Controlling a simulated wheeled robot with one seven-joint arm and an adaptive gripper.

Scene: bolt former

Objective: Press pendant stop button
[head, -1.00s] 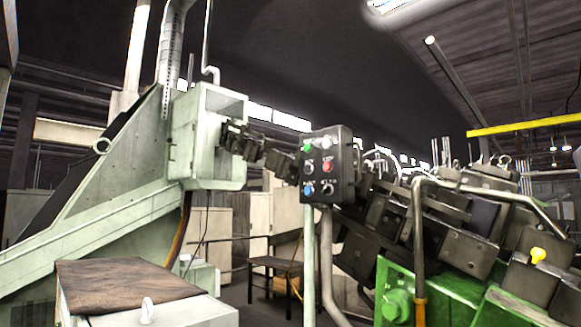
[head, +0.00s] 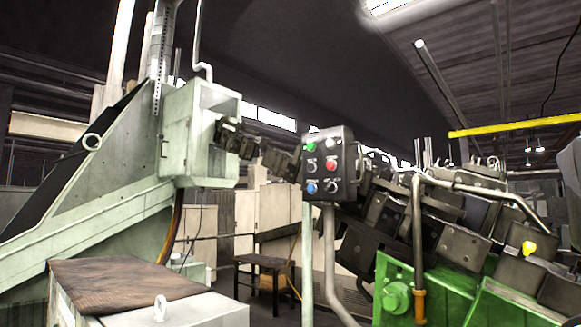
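The pendant (head: 341,175) is a dark box on a pale green post (head: 308,255), near the middle of the head view. My gripper and arm are not in view.
A pale green machine (head: 110,190) fills the left. A green and black bolt former (head: 430,240) stands at right, with a bent pipe (head: 418,235) in front. A cabinet with a brown top (head: 130,283) is at lower left. A dark stool (head: 262,266) stands behind the post.

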